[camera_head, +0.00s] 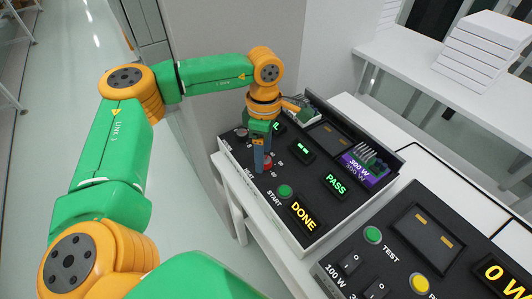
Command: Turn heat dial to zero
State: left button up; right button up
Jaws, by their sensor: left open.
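The gripper is open. The dial's pointer is too small and covered to read. My right gripper is not in view.
The same panel has a green START button (285,191), a yellow DONE display (304,216), a green PASS display (335,185) and a purple 300 W block (366,170). A second panel (415,245) stands at the lower right. White boxes (485,50) are stacked behind.

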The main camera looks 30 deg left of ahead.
pick_arm(q)
jog(key=shift+w+f, duration=0.2)
jog(key=shift+f, duration=0.3)
jog(key=shift+w+f, duration=0.15)
jog(key=shift+f, duration=0.3)
jog(key=shift+w, duration=0.15)
jog(key=shift+s, duration=0.2)
jog(key=c, duration=0.7)
grip_shut()
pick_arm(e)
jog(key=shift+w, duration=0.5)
pick_arm(q)
jog(key=shift+n, duration=0.3)
jog(key=n+b, duration=0.1)
jog(key=n, duration=0.3)
jog(key=shift+f+n, duration=0.1)
jog(key=shift+n, duration=0.3)
jog(key=n+b, duration=0.1)
jog(key=n, duration=0.5)
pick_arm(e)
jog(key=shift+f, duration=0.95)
pick_arm(q)
jog(key=shift+n, duration=0.4)
